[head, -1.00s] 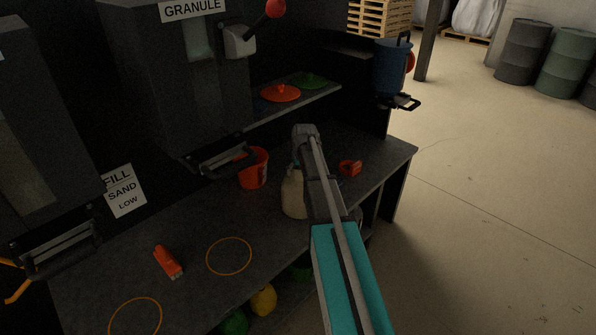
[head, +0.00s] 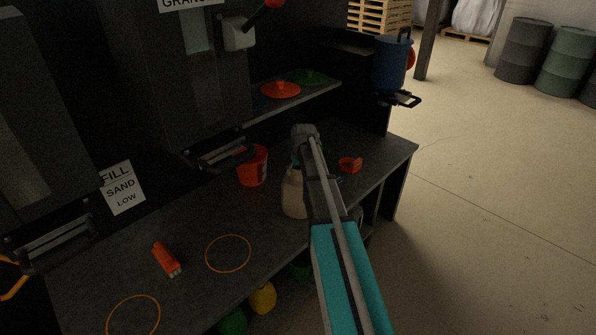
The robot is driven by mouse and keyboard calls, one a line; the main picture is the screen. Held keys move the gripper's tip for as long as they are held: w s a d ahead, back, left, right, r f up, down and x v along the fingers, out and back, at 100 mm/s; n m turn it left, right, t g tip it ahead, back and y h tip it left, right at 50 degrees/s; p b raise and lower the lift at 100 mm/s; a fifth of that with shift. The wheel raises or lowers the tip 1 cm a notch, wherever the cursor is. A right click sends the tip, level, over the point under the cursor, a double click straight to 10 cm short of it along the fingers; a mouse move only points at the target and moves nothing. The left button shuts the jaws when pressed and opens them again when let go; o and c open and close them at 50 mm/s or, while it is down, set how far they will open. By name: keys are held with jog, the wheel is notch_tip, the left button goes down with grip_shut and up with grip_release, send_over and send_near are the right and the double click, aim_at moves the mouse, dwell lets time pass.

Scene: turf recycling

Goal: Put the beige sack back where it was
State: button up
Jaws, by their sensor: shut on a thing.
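The beige sack (head: 293,196) is upright at the right part of the dark bench, left of my arm. Its right side is partly hidden by my arm. My gripper (head: 297,162) is at the top of the sack and shut on it; the fingertips are mostly hidden behind the wrist. I cannot tell whether the sack's base touches the bench top.
The dark bench (head: 205,211) carries an orange-red bucket (head: 252,167), a red clamp-like piece (head: 350,164) and an orange tool (head: 166,259). Two orange rings, one nearer (head: 133,317) and one farther (head: 228,253), mark bare bench. A shelf holds coloured lids (head: 281,90).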

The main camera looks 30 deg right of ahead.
jog(key=shift+f, duration=0.25)
jog(key=o, duration=1.1)
jog(key=shift+c, duration=0.2)
jog(key=shift+r, duration=0.2)
notch_tip(320, 180, up, 8)
jog(key=p, duration=0.8)
jog(key=shift+r, duration=0.1)
jog(key=shift+s, duration=0.1)
